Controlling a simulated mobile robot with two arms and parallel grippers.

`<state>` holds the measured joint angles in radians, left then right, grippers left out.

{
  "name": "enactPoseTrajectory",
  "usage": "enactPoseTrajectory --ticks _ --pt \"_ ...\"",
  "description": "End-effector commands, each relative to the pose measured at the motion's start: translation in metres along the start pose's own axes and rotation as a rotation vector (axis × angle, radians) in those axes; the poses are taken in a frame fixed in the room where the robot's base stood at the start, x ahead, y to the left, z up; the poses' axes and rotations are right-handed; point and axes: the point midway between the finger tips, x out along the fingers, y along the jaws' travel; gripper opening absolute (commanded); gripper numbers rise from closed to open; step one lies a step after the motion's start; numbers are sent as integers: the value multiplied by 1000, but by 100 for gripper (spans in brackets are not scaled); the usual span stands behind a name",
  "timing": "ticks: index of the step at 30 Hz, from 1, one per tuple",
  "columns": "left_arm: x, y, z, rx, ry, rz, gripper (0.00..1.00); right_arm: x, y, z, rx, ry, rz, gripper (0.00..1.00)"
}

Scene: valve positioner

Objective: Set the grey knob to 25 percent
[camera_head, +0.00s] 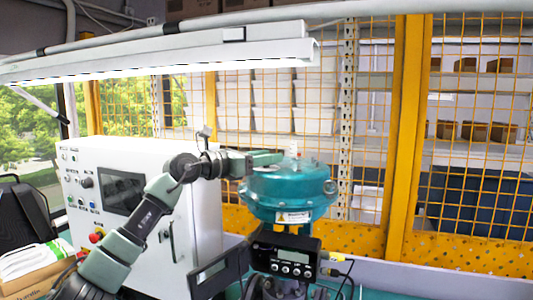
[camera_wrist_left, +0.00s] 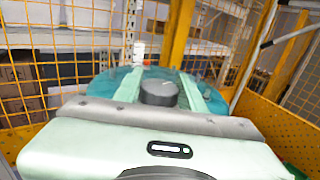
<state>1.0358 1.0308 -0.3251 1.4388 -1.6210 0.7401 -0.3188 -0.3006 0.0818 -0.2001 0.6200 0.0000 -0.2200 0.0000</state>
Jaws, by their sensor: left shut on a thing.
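The teal round valve actuator (camera_head: 290,195) stands at the middle of the head view. My left gripper (camera_head: 270,158) reaches over its top from the left. In the left wrist view the grey knob (camera_wrist_left: 158,93) sits on the teal top (camera_wrist_left: 105,82), between the two pale fingers of my left gripper (camera_wrist_left: 160,88). The gripper is shut on the knob. A pale mark shows on the knob's top, but its exact setting cannot be read. In the head view the fingers hide the knob. My right gripper is not in view.
A black positioner box (camera_head: 285,256) with a small display and buttons sits below the actuator. A white control cabinet (camera_head: 205,205) stands to the left, behind my arm. A yellow mesh fence (camera_head: 395,140) runs behind the actuator. A long lamp (camera_head: 160,60) hangs above.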

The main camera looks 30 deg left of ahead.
Motion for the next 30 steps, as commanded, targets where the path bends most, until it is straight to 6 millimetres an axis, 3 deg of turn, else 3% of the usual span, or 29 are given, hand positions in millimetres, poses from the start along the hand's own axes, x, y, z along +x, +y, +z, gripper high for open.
enactPoseTrajectory --ticks 10,22,23,24,30 --pt "0 0 -1 -6 1 -200 0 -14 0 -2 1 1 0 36" --pt "0 -1 -1 1 -4 -225 0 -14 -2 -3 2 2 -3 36" --pt "0 -1 -1 1 -4 -225 49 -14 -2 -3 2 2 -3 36" --pt "0 -1 -1 1 -4 -225 60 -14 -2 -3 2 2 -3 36" --pt "0 -1 0 1 -6 -223 62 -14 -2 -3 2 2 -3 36"
